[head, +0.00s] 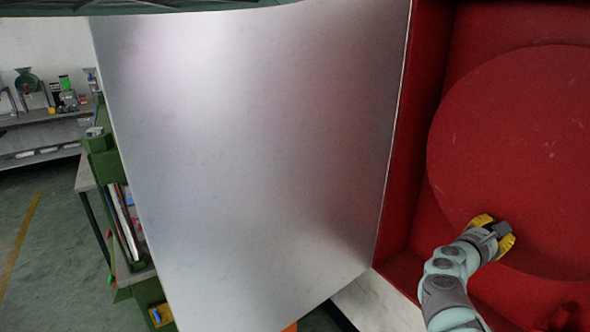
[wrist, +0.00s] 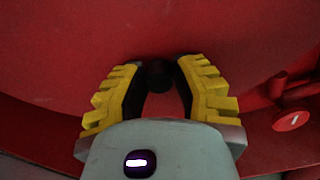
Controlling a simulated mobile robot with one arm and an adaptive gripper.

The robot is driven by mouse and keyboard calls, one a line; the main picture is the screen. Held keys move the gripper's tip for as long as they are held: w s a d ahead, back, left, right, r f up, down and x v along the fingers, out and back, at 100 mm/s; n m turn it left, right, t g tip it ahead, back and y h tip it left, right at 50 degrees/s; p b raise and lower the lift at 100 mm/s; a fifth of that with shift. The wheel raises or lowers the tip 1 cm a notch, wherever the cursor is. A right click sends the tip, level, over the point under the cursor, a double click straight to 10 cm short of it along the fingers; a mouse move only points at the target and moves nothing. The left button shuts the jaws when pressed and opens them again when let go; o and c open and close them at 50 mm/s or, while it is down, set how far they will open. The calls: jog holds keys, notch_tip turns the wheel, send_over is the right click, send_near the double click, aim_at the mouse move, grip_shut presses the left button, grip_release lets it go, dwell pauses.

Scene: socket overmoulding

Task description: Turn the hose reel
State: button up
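The hose reel (head: 510,130) is a large red disc inside a red cabinet, and its flat face also fills the top of the wrist view (wrist: 70,45). A small black knob (wrist: 159,75) stands out from the disc near its lower edge. My gripper (head: 495,234), with yellow ribbed fingers, is at the lower part of the disc. In the wrist view its fingers (wrist: 160,70) stand apart on both sides of the knob. I cannot tell whether both fingers press on it.
The open metal cabinet door (head: 250,160) fills the middle of the head view. A small round red part (wrist: 291,121) sits right of my gripper. Green machinery (head: 115,205) and a shelf with equipment (head: 45,135) stand at left.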

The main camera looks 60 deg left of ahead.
jog(key=o, duration=0.5)
jog(key=shift+c, duration=0.2)
jog(key=shift+s+a, duration=0.15)
jog(key=shift+s, duration=0.35)
jog(key=s, duration=1.1)
jog(key=shift+a, duration=0.1)
